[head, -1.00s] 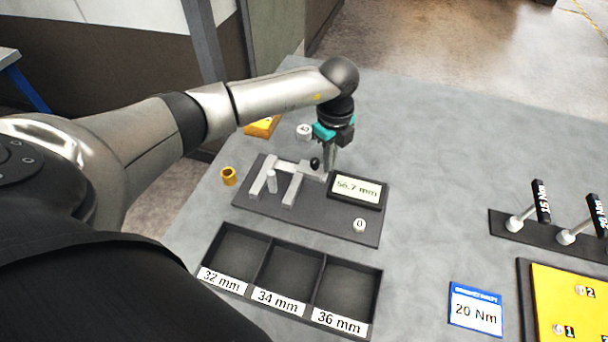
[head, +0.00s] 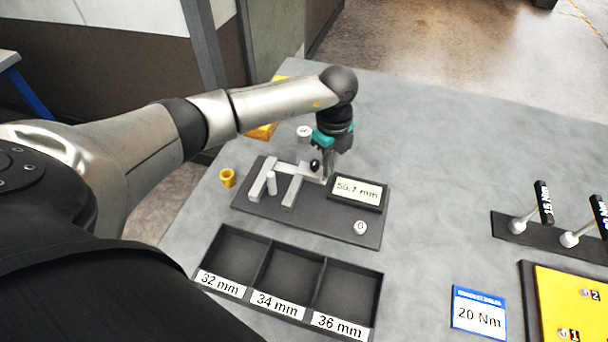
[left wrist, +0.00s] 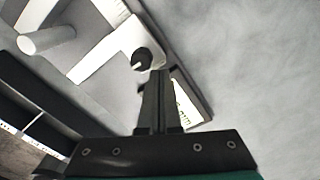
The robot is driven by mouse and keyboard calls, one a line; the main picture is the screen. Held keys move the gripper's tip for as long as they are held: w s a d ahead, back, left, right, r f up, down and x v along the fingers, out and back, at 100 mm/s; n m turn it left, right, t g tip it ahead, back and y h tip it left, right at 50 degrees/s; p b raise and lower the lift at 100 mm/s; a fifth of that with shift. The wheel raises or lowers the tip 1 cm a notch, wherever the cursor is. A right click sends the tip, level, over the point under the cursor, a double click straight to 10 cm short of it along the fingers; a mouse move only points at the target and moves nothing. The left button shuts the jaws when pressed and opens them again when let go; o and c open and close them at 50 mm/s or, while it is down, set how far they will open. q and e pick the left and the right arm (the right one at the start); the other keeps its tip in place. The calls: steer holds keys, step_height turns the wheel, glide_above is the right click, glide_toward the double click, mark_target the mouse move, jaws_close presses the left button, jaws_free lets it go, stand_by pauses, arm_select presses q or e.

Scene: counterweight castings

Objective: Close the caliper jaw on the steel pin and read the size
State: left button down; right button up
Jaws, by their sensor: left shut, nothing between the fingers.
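The caliper (head: 299,190) lies on a dark base plate (head: 330,226). Its two grey jaws stand apart, and the upright steel pin (head: 271,182) is between them, nearer the left jaw. The pin also shows in the left wrist view (left wrist: 47,40). A black knob (head: 315,165) sits on the sliding part. The display (head: 357,191) seems to read 56.7 mm, though the digits are blurred. My left gripper (head: 326,180) is shut and empty, pointing down just right of the knob. In the left wrist view its fingertips are close beside the knob (left wrist: 141,60); contact is unclear.
A tray (head: 252,306) with empty compartments labelled 32, 34 and 36 mm lies in front. A 20 Nm card (head: 478,312), a yellow board (head: 560,300) and a tool rack (head: 540,238) are right. The middle right is clear.

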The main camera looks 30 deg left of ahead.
mark_target(310, 169)
arm_select(q)
steer(key=shift+s+a+p, duration=0.2)
steer(key=shift+s+a, duration=0.05)
steer(key=shift+a, duration=0.8)
steer(key=shift+s+a+p, duration=0.2)
steer(key=shift+s+a, duration=0.05)
steer(key=shift+a, duration=0.95)
steer(key=shift+r, duration=0.1)
steer(key=shift+r+p, duration=0.55)
steer(key=shift+p, duration=0.05)
steer(key=shift+s+r+p, duration=0.1)
steer(key=shift+r+p, duration=0.55)
steer(key=shift+r, duration=0.05)
steer(key=r+p, duration=0.4)
steer(key=shift+d+r, duration=0.2)
steer(key=shift+r, duration=0.05)
steer(key=shift+f, duration=0.1)
